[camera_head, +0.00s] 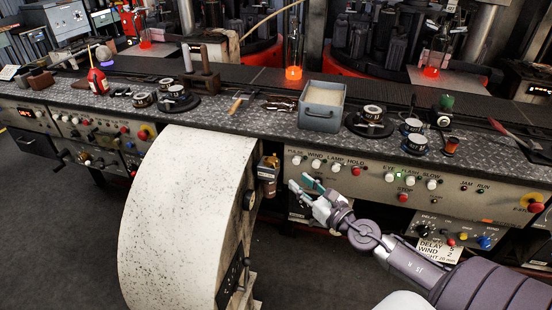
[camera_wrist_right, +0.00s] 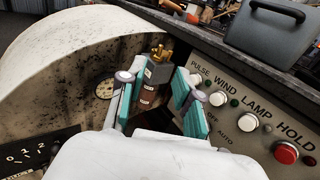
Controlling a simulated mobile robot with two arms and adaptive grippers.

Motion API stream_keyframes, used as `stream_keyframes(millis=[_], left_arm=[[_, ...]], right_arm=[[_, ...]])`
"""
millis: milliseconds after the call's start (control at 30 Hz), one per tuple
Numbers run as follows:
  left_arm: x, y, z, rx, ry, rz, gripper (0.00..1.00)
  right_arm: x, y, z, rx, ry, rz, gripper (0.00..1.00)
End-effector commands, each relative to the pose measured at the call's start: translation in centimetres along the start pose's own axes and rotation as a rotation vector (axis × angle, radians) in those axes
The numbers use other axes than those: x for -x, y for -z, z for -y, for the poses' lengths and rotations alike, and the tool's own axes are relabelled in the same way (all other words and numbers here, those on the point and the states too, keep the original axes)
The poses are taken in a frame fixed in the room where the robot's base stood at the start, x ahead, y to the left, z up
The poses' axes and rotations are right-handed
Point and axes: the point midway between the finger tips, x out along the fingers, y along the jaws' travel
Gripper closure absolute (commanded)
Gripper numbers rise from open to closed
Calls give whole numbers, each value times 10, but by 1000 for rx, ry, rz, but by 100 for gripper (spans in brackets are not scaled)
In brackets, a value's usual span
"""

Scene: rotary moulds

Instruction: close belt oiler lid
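The belt oiler (camera_head: 268,178) is a small grey and amber-brown unit. It is mounted between the big pale drum housing and the control panel. In the right wrist view the oiler (camera_wrist_right: 148,90) has brass-coloured parts on top (camera_wrist_right: 158,53). I cannot tell which part is the lid or how far it stands open. My right gripper (camera_head: 301,183) is open and empty, to the right of the oiler in the head view. Its teal-padded fingers (camera_wrist_right: 158,98) appear either side of the oiler in the wrist view, with no contact visible. My left gripper is not in view.
The pale curved drum housing (camera_head: 180,215) stands left of the oiler. The control panel with buttons (camera_head: 356,171) runs to the right. Above it, the patterned bench top (camera_head: 225,118) holds a grey bin (camera_head: 321,124) and several moulds. Dark floor lies open below.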

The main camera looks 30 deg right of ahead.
Motion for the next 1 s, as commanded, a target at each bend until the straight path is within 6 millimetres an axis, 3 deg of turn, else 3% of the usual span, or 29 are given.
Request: stream_keyframes(millis=[300, 500, 700, 1000], left_arm=[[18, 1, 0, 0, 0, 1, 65], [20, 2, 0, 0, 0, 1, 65], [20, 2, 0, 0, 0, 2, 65], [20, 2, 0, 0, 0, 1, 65]], right_arm=[[-68, -4, 0, -4, 2, 5, 66], [-99, -2, 0, -6, 2, 3, 66], [-112, -2, 0, -4, 0, 2, 66], [-113, -1, 0, -5, 0, 1, 70]])
